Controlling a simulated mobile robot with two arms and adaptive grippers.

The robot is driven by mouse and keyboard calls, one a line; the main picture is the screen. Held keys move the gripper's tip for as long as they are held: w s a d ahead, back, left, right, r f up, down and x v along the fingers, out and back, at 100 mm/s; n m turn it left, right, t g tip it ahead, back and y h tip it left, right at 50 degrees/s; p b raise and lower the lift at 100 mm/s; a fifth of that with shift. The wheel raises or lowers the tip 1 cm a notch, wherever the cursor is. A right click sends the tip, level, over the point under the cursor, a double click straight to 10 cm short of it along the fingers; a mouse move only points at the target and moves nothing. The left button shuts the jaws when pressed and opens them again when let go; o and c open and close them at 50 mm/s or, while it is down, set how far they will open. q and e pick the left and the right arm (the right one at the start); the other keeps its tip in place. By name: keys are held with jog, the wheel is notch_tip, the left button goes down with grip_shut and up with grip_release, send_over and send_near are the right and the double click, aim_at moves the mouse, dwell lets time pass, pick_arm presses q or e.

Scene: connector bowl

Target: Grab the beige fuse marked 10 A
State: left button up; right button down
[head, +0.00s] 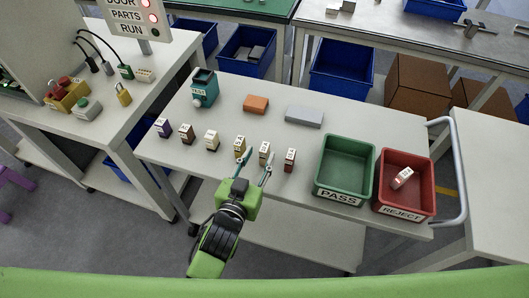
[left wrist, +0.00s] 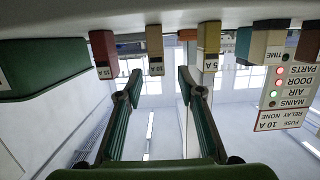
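The beige fuse (head: 264,149) stands upright on the white table, in a row of small blocks. In the left wrist view, which is upside down, the beige fuse (left wrist: 155,45) carries a label that appears to read 10 A. My left gripper (head: 258,161) is open and empty on the near side of the row. In the wrist view its fingertips (left wrist: 159,88) lie on either side of the beige fuse's line, apparently short of it. A tan fuse marked 5 A (left wrist: 208,48) and a red fuse (left wrist: 104,50) flank it. My right gripper is not in view.
Purple (head: 162,128), brown (head: 186,134) and white (head: 211,140) blocks continue the row leftward. A green PASS bin (head: 337,190) and a red REJECT bin (head: 410,208) stand at right; the red one holds a block (head: 402,178). A teal device (head: 204,88) stands behind.

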aim_at(262, 153)
pick_arm(q)
jog(key=shift+p+x, duration=0.3)
jog(key=shift+x, duration=2.05)
jog(key=shift+s+d, duration=0.15)
grip_shut()
